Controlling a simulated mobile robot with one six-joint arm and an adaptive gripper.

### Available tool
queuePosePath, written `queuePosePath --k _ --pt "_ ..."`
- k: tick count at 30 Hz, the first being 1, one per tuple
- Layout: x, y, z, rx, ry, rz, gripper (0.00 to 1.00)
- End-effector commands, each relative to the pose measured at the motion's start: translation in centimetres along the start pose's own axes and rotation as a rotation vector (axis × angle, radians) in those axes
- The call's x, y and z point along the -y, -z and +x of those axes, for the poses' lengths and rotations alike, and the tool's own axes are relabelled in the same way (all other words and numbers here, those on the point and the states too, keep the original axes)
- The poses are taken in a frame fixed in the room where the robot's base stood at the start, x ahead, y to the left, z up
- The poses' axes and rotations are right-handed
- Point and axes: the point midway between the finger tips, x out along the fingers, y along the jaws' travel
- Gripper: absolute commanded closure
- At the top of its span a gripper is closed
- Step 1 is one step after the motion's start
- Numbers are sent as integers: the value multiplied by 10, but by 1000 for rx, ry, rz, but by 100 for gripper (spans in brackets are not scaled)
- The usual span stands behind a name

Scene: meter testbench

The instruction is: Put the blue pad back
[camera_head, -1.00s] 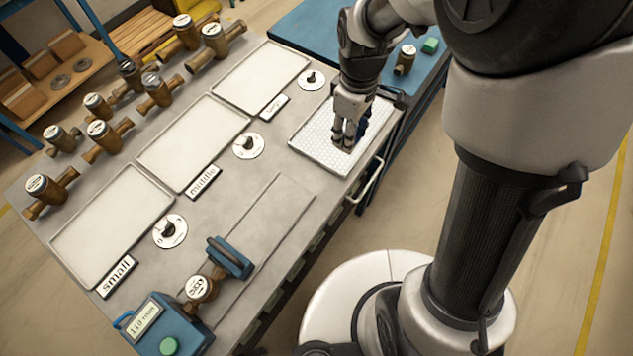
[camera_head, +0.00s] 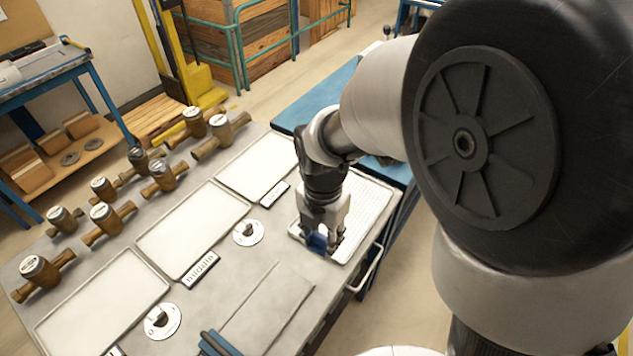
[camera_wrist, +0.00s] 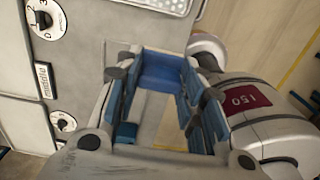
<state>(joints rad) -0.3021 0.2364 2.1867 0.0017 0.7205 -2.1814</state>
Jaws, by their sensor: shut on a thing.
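My gripper (camera_head: 324,236) is shut on the blue pad (camera_head: 317,242), near the front left part of the white gridded tray (camera_head: 371,207) in the head view. The pad's lower end shows beside the fingers; the fingers hide the rest. In the wrist view the pad (camera_wrist: 162,70) spans between the fingertips (camera_wrist: 160,90), and the tray (camera_wrist: 158,3) is at the top edge. Whether the pad touches anything below cannot be told. A blue clamp part (camera_head: 216,344) of the test device shows at the bottom edge of the head view.
Three flat white trays (camera_head: 195,232) lie along the bench, with round dials (camera_head: 247,232) and labels beside them. Several brass meters (camera_head: 107,220) stand behind. A drawer handle (camera_head: 366,270) juts from the bench's front. A blue table (camera_head: 300,113) adjoins at the back.

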Motion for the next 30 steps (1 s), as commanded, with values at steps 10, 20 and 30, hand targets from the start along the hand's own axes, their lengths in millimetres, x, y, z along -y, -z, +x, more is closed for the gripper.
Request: queuePosePath --k 10,20,30 --pt "0 0 85 -1 1 2 86" --pt "0 0 114 -1 2 3 86" --pt "0 -1 137 1 -1 3 86"
